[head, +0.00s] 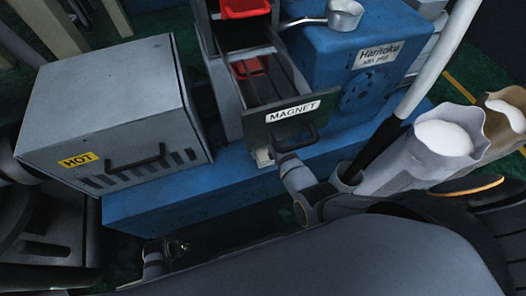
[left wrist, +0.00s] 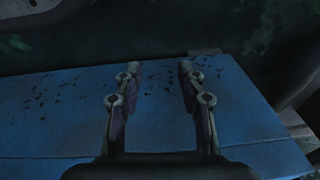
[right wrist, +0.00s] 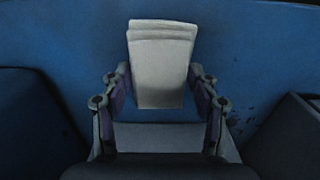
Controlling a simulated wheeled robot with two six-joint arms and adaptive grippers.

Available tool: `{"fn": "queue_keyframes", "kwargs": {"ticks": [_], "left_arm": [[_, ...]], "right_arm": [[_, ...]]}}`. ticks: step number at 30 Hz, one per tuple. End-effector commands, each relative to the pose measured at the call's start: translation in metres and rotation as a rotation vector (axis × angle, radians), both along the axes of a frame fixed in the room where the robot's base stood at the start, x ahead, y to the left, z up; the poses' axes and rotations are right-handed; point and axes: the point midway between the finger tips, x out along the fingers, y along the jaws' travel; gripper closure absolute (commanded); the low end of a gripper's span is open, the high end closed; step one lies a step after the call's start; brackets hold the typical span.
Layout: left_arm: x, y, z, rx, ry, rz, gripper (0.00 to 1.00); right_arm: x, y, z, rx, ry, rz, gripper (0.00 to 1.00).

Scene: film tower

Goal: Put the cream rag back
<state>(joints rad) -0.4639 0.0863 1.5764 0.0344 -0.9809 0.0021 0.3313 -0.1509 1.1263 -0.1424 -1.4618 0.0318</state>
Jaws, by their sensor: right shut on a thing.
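The cream rag (right wrist: 160,65) is a folded pale pad between the fingers of my right gripper (right wrist: 160,88) in the right wrist view. In the head view the right gripper (head: 272,158) is below the front of the drawer marked MAGNET (head: 292,112). A small pale end of the rag (head: 262,158) shows there, in front of the blue base. I cannot tell whether the rag touches the blue surface. My left gripper (left wrist: 160,68) is open and empty over a blue surface in the left wrist view. It also shows low in the head view (head: 180,246).
The MAGNET drawer stands open. A grey box marked HOT (head: 110,105) is at left on the blue base (head: 150,207). A blue machine (head: 350,55) with a metal ladle (head: 340,15) on top is at right. Sacks of white powder (head: 440,145) stand further right.

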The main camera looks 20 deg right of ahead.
Motion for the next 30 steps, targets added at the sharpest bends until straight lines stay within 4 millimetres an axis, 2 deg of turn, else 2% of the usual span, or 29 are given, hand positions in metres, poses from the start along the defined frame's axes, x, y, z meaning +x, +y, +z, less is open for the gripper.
{"fn": "queue_keyframes", "kwargs": {"ticks": [2,3,7,16,20,23,30], "left_arm": [[0.001,0.000,0.001,-0.001,-0.002,0.000,0.60],[0.002,-0.001,0.002,-0.001,-0.003,0.000,0.60],[0.001,-0.001,0.002,-0.001,-0.002,0.000,0.60],[0.001,-0.001,0.002,-0.001,-0.002,0.000,0.60],[-0.001,0.001,-0.002,0.002,-0.003,0.000,0.60],[-0.013,0.007,-0.018,0.010,0.002,0.001,0.60],[-0.044,0.019,-0.052,0.029,-0.008,0.000,0.60]], "right_arm": [[0.000,0.000,-0.003,0.000,0.001,0.000,0.69],[0.000,0.000,-0.002,0.000,0.000,0.000,0.34],[0.000,0.000,-0.002,0.000,0.001,0.000,0.17],[0.000,0.000,-0.002,0.000,0.000,0.000,0.17],[0.000,0.000,0.008,0.000,-0.001,0.000,0.17],[0.001,0.000,0.024,0.000,-0.002,0.000,0.17],[0.001,0.000,0.077,0.000,-0.003,0.000,0.17]]}}
